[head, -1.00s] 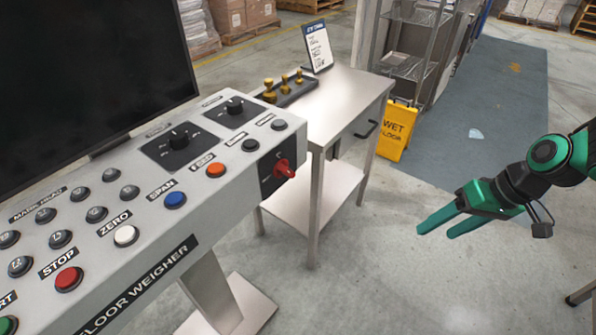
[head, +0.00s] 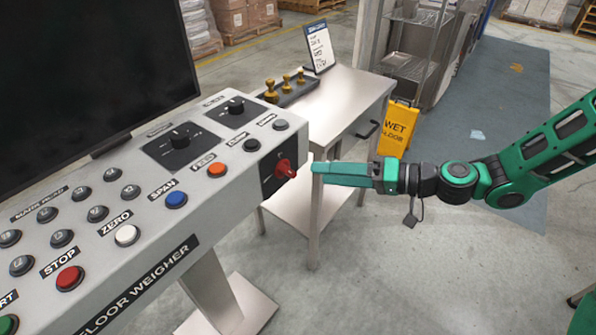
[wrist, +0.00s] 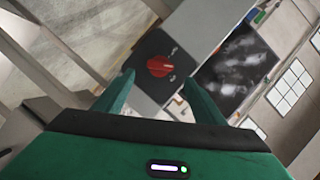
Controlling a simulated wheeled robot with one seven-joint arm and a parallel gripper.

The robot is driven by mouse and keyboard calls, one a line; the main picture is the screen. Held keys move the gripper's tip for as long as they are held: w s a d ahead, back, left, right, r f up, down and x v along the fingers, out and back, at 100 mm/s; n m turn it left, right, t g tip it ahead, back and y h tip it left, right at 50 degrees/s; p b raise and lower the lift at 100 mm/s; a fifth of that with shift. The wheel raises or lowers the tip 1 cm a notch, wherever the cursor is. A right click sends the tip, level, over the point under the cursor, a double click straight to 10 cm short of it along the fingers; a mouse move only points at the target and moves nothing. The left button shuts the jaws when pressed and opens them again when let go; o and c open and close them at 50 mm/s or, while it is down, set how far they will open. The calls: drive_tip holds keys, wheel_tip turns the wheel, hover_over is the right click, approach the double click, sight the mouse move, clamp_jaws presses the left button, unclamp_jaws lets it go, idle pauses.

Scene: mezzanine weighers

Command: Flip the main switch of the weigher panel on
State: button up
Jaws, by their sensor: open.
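The weigher panel (head: 150,215) is a light grey sloped console at the left, with "FLOOR WEIGHER" on its front edge. Its main switch (head: 285,169) is a red rotary knob on a dark plate (head: 270,183) on the panel's right end face. In the wrist view the red knob (wrist: 159,66) lies ahead, between the fingertips in the picture, on its dark plate. My gripper (head: 316,172) is green, open and empty, pointing left at the knob with a small gap; I see no contact. The switch's marks are too small to read.
A steel table (head: 345,88) with a drawer stands just behind the gripper, carrying a tray of brass weights (head: 284,84) and a sign (head: 318,47). A yellow wet-floor sign (head: 397,128) stands behind.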

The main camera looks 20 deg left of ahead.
sight(294, 172)
drive_tip(key=x, duration=0.8)
drive_tip(key=shift+a+f, duration=0.2)
drive_tip(key=c, duration=1.1)
